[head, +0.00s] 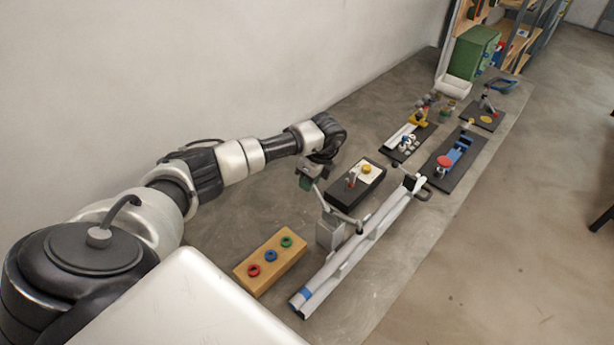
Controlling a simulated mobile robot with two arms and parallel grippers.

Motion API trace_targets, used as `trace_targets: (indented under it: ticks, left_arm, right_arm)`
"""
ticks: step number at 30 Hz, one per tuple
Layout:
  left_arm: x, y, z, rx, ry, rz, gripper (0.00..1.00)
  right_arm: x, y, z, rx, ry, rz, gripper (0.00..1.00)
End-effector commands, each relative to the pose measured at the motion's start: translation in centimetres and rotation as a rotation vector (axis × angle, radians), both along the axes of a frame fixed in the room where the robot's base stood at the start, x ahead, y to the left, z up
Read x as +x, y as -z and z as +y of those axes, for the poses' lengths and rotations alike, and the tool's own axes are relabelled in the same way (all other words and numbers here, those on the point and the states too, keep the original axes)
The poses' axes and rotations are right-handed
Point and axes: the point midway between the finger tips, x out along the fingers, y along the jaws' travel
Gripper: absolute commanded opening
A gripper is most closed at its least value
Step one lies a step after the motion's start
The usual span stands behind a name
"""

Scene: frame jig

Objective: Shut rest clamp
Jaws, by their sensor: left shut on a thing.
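The lever (338,212) slopes down to the right from the gripper, above a grey block (328,233), which appears to be the rest clamp. A long silver frame tube (350,258) with a blue band runs diagonally beside the block. The gripper hides the lever's upper end, and how far the clamp is closed is too small to tell. My right gripper is not in view.
A wooden block (270,262) with red, blue and green rings lies in front. A black board (358,196) with a yellow button is just behind the lever. More fixtures, including a blue vise (459,150), stand farther back. The wall borders the bench on the left.

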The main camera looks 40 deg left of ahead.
Motion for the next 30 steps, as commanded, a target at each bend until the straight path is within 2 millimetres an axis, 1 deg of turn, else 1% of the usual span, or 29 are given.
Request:
trace_targets:
  ticks: [3,17,18,19,20,27,30]
  left_arm:
    - [0.06,-0.32,-0.29,0.024,0.002,-0.004,0.00]
    - [0.03,-0.29,-0.38,0.038,0.000,-0.005,0.00]
    - [0.03,-0.29,-0.38,0.037,0.000,-0.005,0.30]
    - [0.03,-0.28,-0.38,0.037,0.000,-0.005,0.35]
    - [0.03,-0.29,-0.37,0.038,0.001,-0.004,0.36]
    - [0.02,-0.29,-0.35,0.038,0.000,-0.004,0.36]
    - [0.14,-0.68,-0.45,0.037,0.000,-0.006,0.36]
  right_arm:
    - [0.03,-0.25,0.03,0.000,0.000,-0.001,0.55]
    - [0.07,-0.29,-0.01,0.000,0.001,-0.001,0.55]
    - [0.07,-0.29,-0.01,0.000,0.001,-0.001,0.55]
    - [0.07,-0.29,-0.01,0.000,0.001,-0.001,0.55]
    - [0.07,-0.29,-0.01,0.000,0.001,-0.001,0.55]
    - [0.07,-0.26,-0.08,-0.001,0.000,0.000,0.55]
    - [0.08,-0.01,-0.16,-0.002,0.000,0.000,0.55]
